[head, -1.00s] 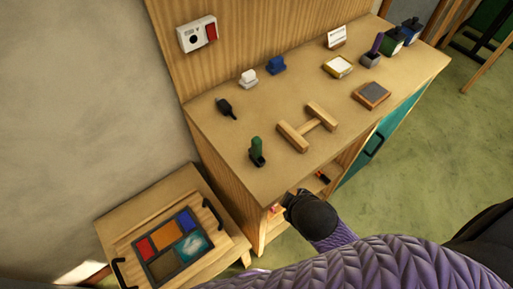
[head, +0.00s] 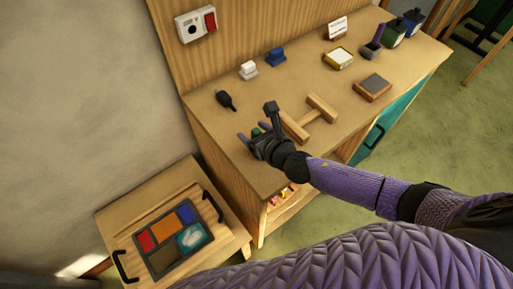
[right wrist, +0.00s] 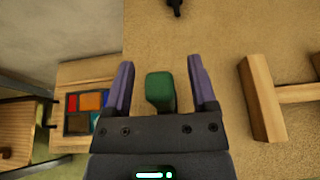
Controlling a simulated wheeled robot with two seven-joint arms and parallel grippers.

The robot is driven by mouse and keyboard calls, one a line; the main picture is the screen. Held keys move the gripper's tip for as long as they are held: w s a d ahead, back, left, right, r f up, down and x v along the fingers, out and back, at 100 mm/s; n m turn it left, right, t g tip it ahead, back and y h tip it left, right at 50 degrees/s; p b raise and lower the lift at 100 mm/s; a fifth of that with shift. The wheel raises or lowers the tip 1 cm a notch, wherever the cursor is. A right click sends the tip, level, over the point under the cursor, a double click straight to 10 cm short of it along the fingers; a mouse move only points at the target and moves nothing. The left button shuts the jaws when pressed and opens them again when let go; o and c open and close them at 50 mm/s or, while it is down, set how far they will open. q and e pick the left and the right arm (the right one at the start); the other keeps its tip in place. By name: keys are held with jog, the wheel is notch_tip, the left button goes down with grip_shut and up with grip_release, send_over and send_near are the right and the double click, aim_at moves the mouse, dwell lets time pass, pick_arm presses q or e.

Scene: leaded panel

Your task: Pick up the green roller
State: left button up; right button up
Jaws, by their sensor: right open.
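The green roller (right wrist: 160,90) stands on the workbench top (head: 240,170). In the head view my right gripper hides most of it, and only a bit of green (head: 256,132) shows. My right gripper (right wrist: 160,65) is open, with one purple finger on each side of the roller's green part and a gap to both. In the head view my right gripper (head: 254,133) is over the near left part of the bench. The roller's lower part is hidden. My left gripper is not in view.
A wooden H-shaped stand (head: 320,110) is close right of my gripper. A small dark tool (head: 225,100) lies behind it. White (head: 248,70) and blue (head: 276,57) blocks stand farther back. A low table with a coloured glass panel (head: 165,232) is at lower left.

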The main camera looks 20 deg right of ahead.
jog(key=shift+w+a+f, duration=0.1)
jog(key=shift+w+f, duration=0.05)
jog(key=shift+w, duration=0.3)
jog(key=shift+s, duration=0.1)
grip_shut()
dwell(1.0)
